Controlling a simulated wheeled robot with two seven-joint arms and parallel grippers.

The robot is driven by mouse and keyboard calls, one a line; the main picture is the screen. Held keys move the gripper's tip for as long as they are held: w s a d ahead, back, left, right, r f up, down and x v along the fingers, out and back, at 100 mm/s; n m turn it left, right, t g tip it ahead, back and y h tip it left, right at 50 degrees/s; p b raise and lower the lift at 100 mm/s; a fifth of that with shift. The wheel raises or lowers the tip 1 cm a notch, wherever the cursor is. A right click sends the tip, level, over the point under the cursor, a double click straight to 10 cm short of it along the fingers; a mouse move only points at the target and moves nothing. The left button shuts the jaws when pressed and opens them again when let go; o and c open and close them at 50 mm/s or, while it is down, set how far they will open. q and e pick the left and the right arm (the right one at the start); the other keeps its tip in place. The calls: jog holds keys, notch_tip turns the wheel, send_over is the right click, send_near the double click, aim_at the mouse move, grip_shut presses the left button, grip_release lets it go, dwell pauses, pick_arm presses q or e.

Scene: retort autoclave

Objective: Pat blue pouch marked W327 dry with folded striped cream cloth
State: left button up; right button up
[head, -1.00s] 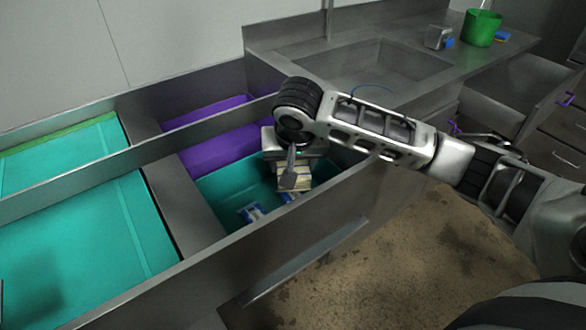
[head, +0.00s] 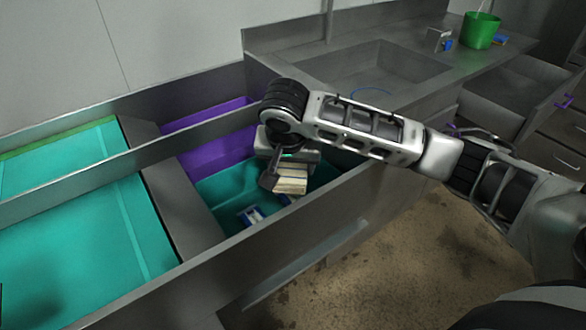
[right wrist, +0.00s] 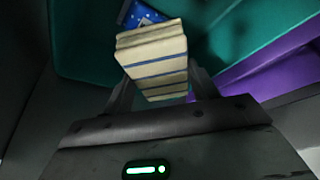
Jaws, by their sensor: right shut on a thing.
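The folded striped cream cloth (head: 290,178) is held in my right gripper (head: 284,181), over the teal bin (head: 219,187). In the right wrist view the cloth (right wrist: 153,55) fills the space between the fingers of the gripper (right wrist: 160,95). A blue-and-white pouch (head: 251,216) lies on the bin floor, left of and below the cloth. Another bit of blue shows just by the cloth's lower edge, mostly hidden. In the right wrist view a blue pouch (right wrist: 140,14) shows partly beyond the cloth; no marking can be read. My left gripper is not in view.
A purple bin (head: 215,148) adjoins behind the teal bin. Large teal trays (head: 75,230) lie to the left behind metal dividers (head: 185,205). A sink (head: 370,70), a green bucket (head: 481,30) and an open drawer (head: 520,95) stand to the back right.

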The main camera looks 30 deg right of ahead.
jog(key=m, duration=0.2)
jog(key=m+h, duration=0.1)
jog(key=shift+a+f+m+g, duration=0.2)
jog(key=shift+m+g, duration=0.2)
jog(key=m, duration=0.2)
jog(key=m+g, duration=0.1)
jog(key=m, duration=0.1)
jog(key=shift+s+g+h, duration=0.2)
jog(key=shift+g+h, duration=0.1)
jog(key=shift+h, duration=0.1)
jog(key=m, duration=0.2)
jog(key=m+g, duration=0.1)
jog(key=m, duration=0.1)
jog(key=shift+s+r+g, duration=0.15)
jog(key=shift+r+g, duration=0.05)
jog(key=shift+g, duration=0.1)
jog(key=m, duration=0.1)
jog(key=m+g, duration=0.1)
jog(key=m, duration=0.1)
jog(key=shift+s+d+r+m, duration=0.15)
jog(key=shift+s+r+m, duration=0.05)
jog(key=shift+r+m, duration=0.1)
jog(key=shift+f, duration=2.95)
jog(key=shift+f, duration=0.55)
jog(key=shift+r, duration=0.1)
jog(key=shift+r, duration=3.45)
jog(key=shift+w+f, duration=0.1)
jog(key=shift+f, duration=0.05)
